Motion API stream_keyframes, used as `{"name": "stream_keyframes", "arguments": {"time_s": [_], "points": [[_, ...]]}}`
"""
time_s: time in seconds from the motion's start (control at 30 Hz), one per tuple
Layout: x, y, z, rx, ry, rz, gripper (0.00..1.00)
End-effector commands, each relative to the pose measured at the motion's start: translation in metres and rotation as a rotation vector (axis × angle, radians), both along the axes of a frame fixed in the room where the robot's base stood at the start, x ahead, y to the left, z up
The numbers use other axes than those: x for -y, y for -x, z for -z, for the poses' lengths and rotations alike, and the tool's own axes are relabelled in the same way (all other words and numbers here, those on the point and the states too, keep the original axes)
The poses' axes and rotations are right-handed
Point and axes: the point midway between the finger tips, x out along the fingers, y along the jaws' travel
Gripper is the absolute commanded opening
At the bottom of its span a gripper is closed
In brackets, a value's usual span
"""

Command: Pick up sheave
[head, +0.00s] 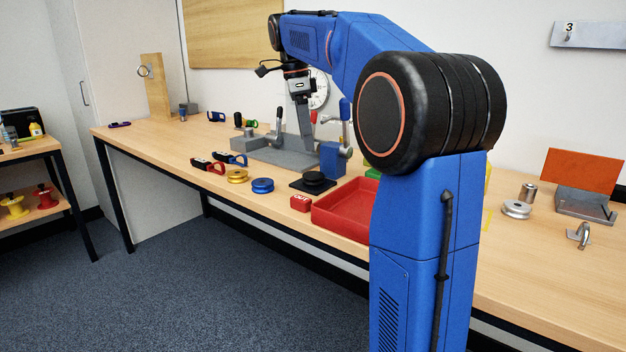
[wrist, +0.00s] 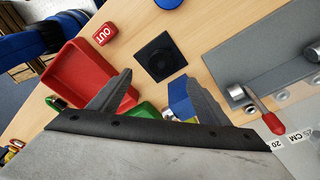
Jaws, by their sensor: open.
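Several grooved sheaves are on the bench, and I cannot tell which one the task means. In the head view a yellow sheave (head: 237,176) and a blue sheave (head: 262,186) lie flat near the front edge. A silver sheave (head: 516,209) lies at the right. A black disc (head: 313,178), perhaps also a sheave, sits on a dark square plate; it shows in the wrist view (wrist: 160,58). The blue sheave's edge shows at the top there (wrist: 168,3). My gripper (wrist: 158,77) is open and empty, fingers apart, above the bench.
A red tray (head: 330,222) and a red OUT block (head: 300,203) are beside the dark plate. A blue block (head: 333,160) and a grey fixture plate (head: 270,152) with levers stand behind. Red and blue shackle-like parts (head: 208,164) lie left. The bench's front left is clear.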

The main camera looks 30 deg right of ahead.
Motion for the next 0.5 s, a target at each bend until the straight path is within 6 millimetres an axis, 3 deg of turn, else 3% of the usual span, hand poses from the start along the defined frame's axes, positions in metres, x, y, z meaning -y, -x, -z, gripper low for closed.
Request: {"name": "stream_keyframes", "arguments": {"time_s": [0.23, 0.5], "points": [[0.005, 0.003, 0.041, -0.002, -0.001, -0.001, 0.71], [0.008, 0.004, 0.059, 0.0, 0.0, -0.001, 0.71]]}}
